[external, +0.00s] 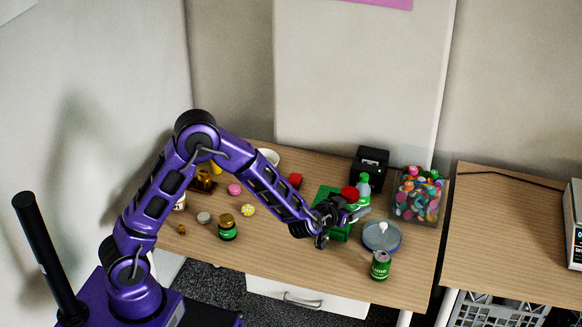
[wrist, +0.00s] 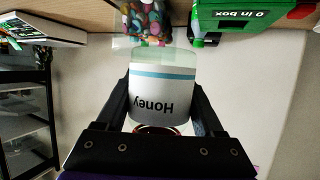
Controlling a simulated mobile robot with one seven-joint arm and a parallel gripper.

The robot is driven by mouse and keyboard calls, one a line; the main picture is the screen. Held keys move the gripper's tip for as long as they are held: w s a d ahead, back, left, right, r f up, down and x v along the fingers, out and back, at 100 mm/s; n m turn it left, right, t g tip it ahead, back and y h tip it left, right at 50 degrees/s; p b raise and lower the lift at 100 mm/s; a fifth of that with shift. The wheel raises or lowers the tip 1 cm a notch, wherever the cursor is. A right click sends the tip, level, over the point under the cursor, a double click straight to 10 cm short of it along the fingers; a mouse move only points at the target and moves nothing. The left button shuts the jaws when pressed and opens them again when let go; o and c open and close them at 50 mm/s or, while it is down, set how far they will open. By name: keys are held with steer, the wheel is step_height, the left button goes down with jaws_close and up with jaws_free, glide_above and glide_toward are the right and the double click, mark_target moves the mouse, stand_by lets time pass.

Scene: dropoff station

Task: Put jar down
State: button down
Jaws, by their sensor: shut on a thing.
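In the wrist view a clear jar with a white label reading "Honey" (wrist: 163,97) sits between the two black fingers of my gripper (wrist: 162,90). My gripper is shut on the jar's sides. The picture there is upside down. In the external view my gripper (external: 344,214) is over the right part of the wooden table (external: 285,245), beside a green box (external: 330,197). The jar is small and largely hidden there, so I cannot tell its tilt or whether it touches the table.
A blue-rimmed round dish (external: 382,237) and a green lime can (external: 380,265) are close right of my gripper. Behind stand a green bottle (external: 363,187), a black device (external: 370,168) and a clear bin of colourful items (external: 417,196). A green-labelled jar (external: 227,228) stands left.

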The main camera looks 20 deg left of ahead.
glide_above(347, 257)
step_height(347, 257, down, 8)
stand_by(0.4)
step_height(347, 257, down, 9)
steer(key=shift+f+b, duration=0.15)
steer(key=shift+b, duration=0.75)
steer(key=shift+f, duration=0.3)
jaws_free()
steer(key=shift+r, duration=0.15)
